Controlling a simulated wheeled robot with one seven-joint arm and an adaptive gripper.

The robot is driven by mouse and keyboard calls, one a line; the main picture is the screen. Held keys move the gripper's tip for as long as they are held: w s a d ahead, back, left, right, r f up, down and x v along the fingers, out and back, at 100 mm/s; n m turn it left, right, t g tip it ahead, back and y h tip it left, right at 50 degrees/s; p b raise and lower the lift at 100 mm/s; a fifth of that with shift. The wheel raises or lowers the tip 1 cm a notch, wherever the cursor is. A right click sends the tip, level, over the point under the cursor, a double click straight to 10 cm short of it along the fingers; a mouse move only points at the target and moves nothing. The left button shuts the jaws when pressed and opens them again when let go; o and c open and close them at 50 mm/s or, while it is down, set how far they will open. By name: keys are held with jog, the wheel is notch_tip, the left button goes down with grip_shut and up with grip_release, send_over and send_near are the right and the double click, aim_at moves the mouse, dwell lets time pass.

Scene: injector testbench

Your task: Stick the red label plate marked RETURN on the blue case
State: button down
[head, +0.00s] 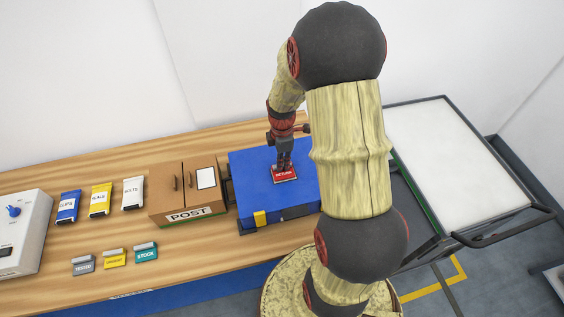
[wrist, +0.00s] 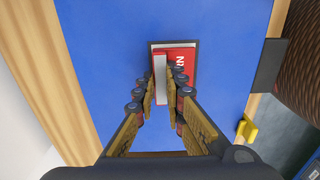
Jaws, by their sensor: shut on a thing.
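The blue case (head: 262,179) lies on the wooden bench in the head view, with a yellow latch (head: 260,218) on its front. Its blue top (wrist: 105,55) fills most of the wrist view. The red RETURN label plate (head: 285,177) is at the case top, within or over a dark-outlined rectangle (wrist: 197,43). My gripper (head: 284,164) is above the case, pointing down. In the wrist view my gripper (wrist: 167,88) has its fingers closed on a pale raised part of the red plate (wrist: 186,62). The fingers hide part of the plate. I cannot tell whether it touches the case.
A brown POST box (head: 188,190) stands left of the case. Grey, yellow and teal plates (head: 115,258) lie in front of it, and labelled packets (head: 101,199) lie farther left. A white-topped cart (head: 460,155) stands right. My arm hides the bench's right part.

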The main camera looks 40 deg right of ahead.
jog(key=shift+f, duration=0.35)
dwell(1.2)
jog(key=c, duration=1.8)
grip_release()
jog(key=shift+c, duration=0.2)
jog(key=shift+o, duration=0.4)
notch_tip(320, 180, up, 12)
